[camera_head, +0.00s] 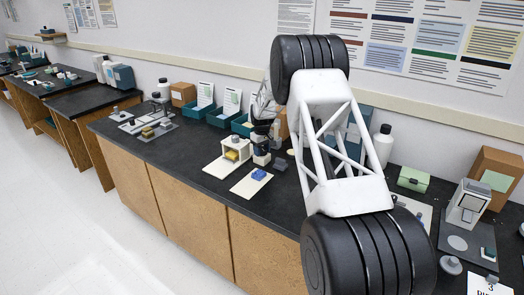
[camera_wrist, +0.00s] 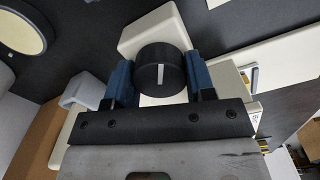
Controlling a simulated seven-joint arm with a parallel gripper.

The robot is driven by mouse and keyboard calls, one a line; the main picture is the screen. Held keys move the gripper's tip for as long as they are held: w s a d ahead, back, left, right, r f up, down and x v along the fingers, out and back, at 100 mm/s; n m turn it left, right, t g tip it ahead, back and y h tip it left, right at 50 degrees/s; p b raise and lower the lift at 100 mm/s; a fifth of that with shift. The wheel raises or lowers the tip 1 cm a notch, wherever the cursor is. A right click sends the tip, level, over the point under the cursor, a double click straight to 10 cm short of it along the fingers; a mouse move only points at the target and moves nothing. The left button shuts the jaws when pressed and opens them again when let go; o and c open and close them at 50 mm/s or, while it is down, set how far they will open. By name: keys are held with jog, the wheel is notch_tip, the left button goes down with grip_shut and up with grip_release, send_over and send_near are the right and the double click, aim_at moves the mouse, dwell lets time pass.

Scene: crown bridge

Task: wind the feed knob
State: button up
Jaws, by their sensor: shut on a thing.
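The feed knob (camera_wrist: 160,68) is a round black knob with a white line on its face, seen in the middle of the wrist view. The line stands nearly upright in the picture. The knob is on a cream-coloured block (camera_wrist: 154,32). My gripper (camera_wrist: 160,78) has a blue-padded finger on each side of the knob and is shut on it. In the head view my gripper is around the dark shape (camera_head: 266,135) over the bench, partly behind my arm. I cannot make out the knob there.
A cream stand with a yellow block (camera_head: 232,155) and a white card with a blue block (camera_head: 258,175) are left of my gripper. Teal trays (camera_head: 219,116) line the back. A green box (camera_head: 413,179) and a grey-white machine (camera_head: 467,204) stand at right.

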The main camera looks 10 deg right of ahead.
aim_at(262, 148)
jog(key=n, duration=0.4)
jog(key=shift+n, duration=2.3)
jog(key=o, duration=0.9)
jog(key=shift+r, duration=0.1)
jog(key=shift+r, duration=3.85)
